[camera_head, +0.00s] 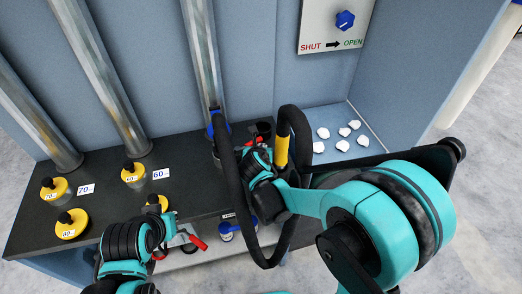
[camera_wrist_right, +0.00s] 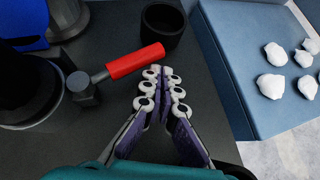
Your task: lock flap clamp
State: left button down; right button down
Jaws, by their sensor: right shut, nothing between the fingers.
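A clamp lever with a red handle (camera_wrist_right: 136,61) shows in the right wrist view, on a grey pivot block (camera_wrist_right: 82,88) beside a round black part (camera_wrist_right: 28,85). The handle points up and right, towards a black cup. My right gripper (camera_wrist_right: 160,88) is shut and empty, its tips just below the handle's outer end; I cannot tell whether they touch it. In the head view my right gripper (camera_head: 258,160) is beside the duct (camera_head: 205,60) with the blue collar, partly hidden by its own cable. My left gripper (camera_head: 182,238) is low at the bench front, near red parts; its fingers are unclear.
A black cup (camera_wrist_right: 163,24) stands beyond the handle. A blue tray (camera_wrist_right: 240,60) with several white tufts lies to the right. Yellow weights (camera_head: 55,190) stand at the bench's left. A panel (camera_head: 335,25) marked SHUT and OPEN with a blue knob is on the wall.

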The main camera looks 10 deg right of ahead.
dwell(0.7)
jog(key=v, duration=1.2)
jog(key=shift+f, duration=0.1)
